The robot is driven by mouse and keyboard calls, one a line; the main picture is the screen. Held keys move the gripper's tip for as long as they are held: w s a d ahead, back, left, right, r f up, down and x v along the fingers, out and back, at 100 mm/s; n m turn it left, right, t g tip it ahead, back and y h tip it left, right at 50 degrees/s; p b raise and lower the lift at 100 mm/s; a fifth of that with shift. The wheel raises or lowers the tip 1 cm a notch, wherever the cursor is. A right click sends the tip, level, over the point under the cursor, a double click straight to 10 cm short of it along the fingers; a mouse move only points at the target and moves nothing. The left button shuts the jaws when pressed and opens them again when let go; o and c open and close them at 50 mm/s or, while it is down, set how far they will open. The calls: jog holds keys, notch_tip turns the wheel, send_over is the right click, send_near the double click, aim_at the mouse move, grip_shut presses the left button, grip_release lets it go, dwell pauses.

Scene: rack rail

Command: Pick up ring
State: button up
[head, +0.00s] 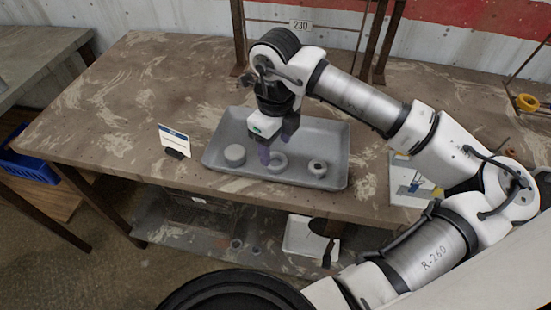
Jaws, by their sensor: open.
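A grey ring (278,163) lies in the middle of a grey tray (340,140) on the workbench. My gripper (276,151) points down over the tray, open, with its purplish fingers close to this ring. One finger overlaps the ring's left side in the picture; I cannot tell whether they touch. A grey round piece (235,155) lies left of the ring. Another small round piece with a dark centre (318,168) lies to its right. A yellow ring (527,102) is at the far right, by a thin rail.
A small sign (174,140) stands left of the tray. A metal rack (378,50) rises behind it. A flat white sheet or board (412,182) lies to the right. The bench's left part is clear. A blue bin (25,165) is at far left.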

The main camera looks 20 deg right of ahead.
aim_at(276, 164)
jog(key=shift+f+p, duration=0.6)
jog(key=shift+f, duration=1.55)
jog(key=shift+c, duration=0.3)
jog(key=c, duration=0.7)
